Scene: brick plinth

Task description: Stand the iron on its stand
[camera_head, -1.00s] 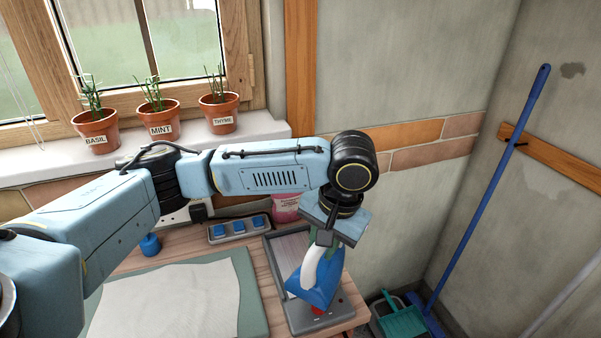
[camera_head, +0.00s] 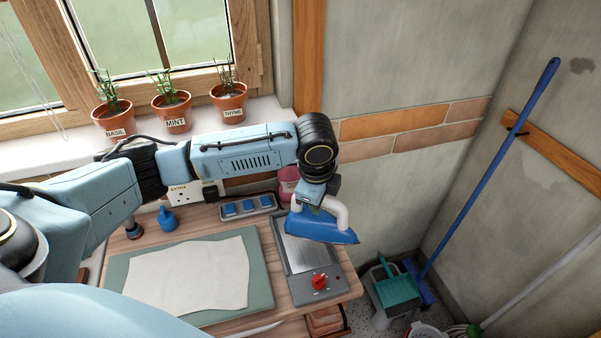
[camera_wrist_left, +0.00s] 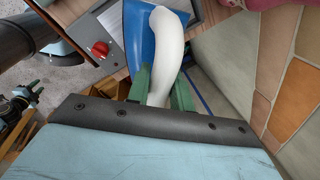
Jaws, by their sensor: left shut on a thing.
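The iron (camera_head: 323,228) has a blue body and a white arched handle. My left gripper (camera_head: 318,196) is shut on the handle and holds the iron over the far right part of the stand. The stand is a grey tray-like unit (camera_head: 310,270) with a pale plate and a red knob, at the right end of the table. I cannot tell whether the iron touches it. In the left wrist view, the green fingers of my left gripper (camera_wrist_left: 160,88) close around the handle, with the iron's blue body (camera_wrist_left: 138,35) beyond.
A green mat (camera_head: 262,285) with a white cloth (camera_head: 190,275) lies left of the stand. A switch strip (camera_head: 248,207) and a pink container (camera_head: 288,184) are behind. Potted herbs (camera_head: 172,113) line the sill. A dustpan (camera_head: 398,287) and broom (camera_head: 490,190) stand right of the table.

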